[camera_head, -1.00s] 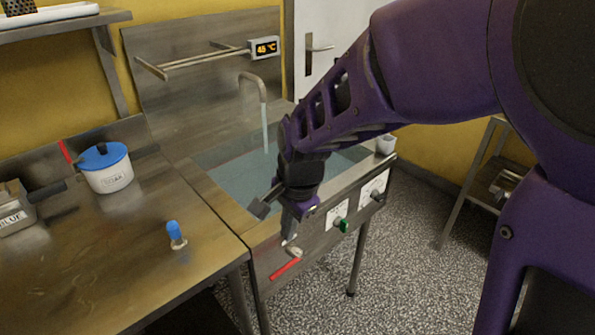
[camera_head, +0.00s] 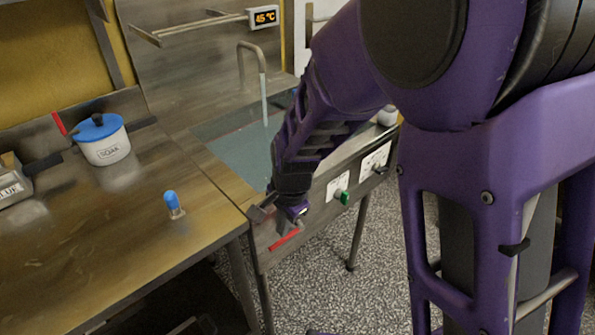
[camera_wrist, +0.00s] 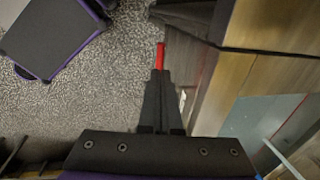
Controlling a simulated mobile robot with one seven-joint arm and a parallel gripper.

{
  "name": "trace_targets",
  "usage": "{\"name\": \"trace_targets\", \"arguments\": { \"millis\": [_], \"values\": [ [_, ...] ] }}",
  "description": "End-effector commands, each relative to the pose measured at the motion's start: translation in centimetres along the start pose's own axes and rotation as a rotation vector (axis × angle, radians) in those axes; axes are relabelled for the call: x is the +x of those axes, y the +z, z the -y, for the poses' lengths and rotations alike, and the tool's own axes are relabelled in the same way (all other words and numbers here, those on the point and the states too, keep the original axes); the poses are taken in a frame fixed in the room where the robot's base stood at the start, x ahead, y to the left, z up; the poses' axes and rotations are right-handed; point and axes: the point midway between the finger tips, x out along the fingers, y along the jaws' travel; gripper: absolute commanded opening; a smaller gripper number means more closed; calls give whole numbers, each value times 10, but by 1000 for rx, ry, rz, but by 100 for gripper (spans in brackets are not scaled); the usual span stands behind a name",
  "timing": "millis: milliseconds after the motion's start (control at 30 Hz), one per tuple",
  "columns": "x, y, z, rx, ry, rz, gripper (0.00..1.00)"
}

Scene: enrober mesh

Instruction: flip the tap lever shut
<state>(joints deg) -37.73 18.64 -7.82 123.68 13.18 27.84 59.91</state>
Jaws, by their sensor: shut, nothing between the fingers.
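The red tap lever (camera_head: 284,240) is on the front panel of the sink unit, near its left corner, and slants up to the right. Water runs from the curved spout (camera_head: 252,60) into the basin. My gripper (camera_head: 292,218) is shut and empty at the front panel, just above the lever's right end. In the wrist view the red lever (camera_wrist: 160,56) shows just beyond the shut fingertips of my gripper (camera_wrist: 159,74). The lever's pivot is hidden behind my gripper, and I cannot tell whether the fingers touch it.
A green knob (camera_head: 345,198) and white labels sit further right on the panel. The left counter (camera_head: 120,240) holds a blue-capped item (camera_head: 173,204) and a white pot with a blue lid (camera_head: 102,138). Speckled floor (camera_head: 310,285) lies open in front of the sink.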

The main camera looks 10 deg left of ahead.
Motion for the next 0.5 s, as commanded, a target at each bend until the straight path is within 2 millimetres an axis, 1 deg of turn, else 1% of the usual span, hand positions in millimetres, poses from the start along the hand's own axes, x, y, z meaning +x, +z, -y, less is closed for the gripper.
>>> {"name": "trace_targets", "arguments": {
  "millis": [33, 200, 333, 500],
  "values": [
    [12, 0, -1, 1, 3, 1, 0],
    [31, 0, 0, -1, 1, 0, 0],
    [37, 0, 0, 0, -1, 0, 0],
    [38, 0, 1, 0, -1, 0, 0]
  ]
}}
